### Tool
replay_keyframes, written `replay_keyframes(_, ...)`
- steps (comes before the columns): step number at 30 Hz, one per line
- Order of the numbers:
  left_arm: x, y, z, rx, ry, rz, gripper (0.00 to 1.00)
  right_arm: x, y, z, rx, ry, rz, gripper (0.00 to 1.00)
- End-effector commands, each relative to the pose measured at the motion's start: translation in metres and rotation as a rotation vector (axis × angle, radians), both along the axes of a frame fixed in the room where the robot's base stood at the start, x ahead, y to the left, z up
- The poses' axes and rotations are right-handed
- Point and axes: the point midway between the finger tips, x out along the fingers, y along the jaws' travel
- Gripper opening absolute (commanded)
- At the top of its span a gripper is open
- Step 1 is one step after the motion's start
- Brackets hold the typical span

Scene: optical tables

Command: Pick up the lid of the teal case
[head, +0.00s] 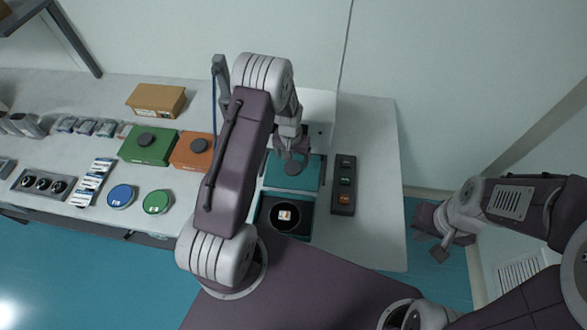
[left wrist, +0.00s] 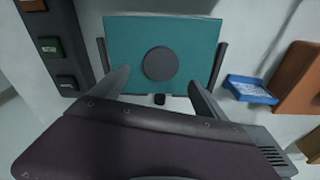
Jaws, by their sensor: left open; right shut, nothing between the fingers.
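The lid of the teal case (head: 309,178) lies flat on the table, just behind the open case. In the left wrist view the teal lid (left wrist: 130,45) fills the top middle, with a round dark grey knob (left wrist: 160,64) at its centre. The open teal case (head: 266,231) has a dark inside with a round part holding a small labelled item. My left gripper (head: 291,163) is over the lid, pointing down. In the left wrist view it (left wrist: 160,85) is open, its fingers either side of the knob, apart from it. My right gripper (head: 441,240) is shut and empty, off the table's right side.
A dark button box (head: 343,185) stands right of the lid and case. Green (head: 148,149) and orange (head: 190,153) cases with grey knobs stand to the left, a cardboard box (head: 156,100) behind them. Blue (head: 121,196) and green (head: 157,203) discs lie near the front edge.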

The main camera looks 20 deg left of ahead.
Motion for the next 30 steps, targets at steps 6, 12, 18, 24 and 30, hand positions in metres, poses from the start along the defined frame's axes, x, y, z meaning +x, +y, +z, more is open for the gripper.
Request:
replay_keyframes(6,-0.003,-0.001,-0.02,0.0,0.006,0.0,0.84,0.0,0.0,0.017,0.0,0.0,0.0,0.0)
replay_keyframes(12,0.001,-0.001,-0.049,0.0,0.0,0.0,0.84,0.0,0.0,0.023,0.0,0.0,0.0,0.0)
replay_keyframes(18,0.002,-0.001,-0.052,0.0,-0.001,0.0,0.84,0.0,0.0,0.022,0.0,0.0,0.0,0.0)
replay_keyframes(24,0.002,-0.001,-0.052,0.0,-0.001,0.0,0.4,0.0,0.0,0.022,0.0,0.0,0.0,0.0)
replay_keyframes(30,0.002,-0.001,-0.052,0.0,-0.002,0.0,0.1,0.0,0.0,0.022,0.0,0.0,0.0,0.0)
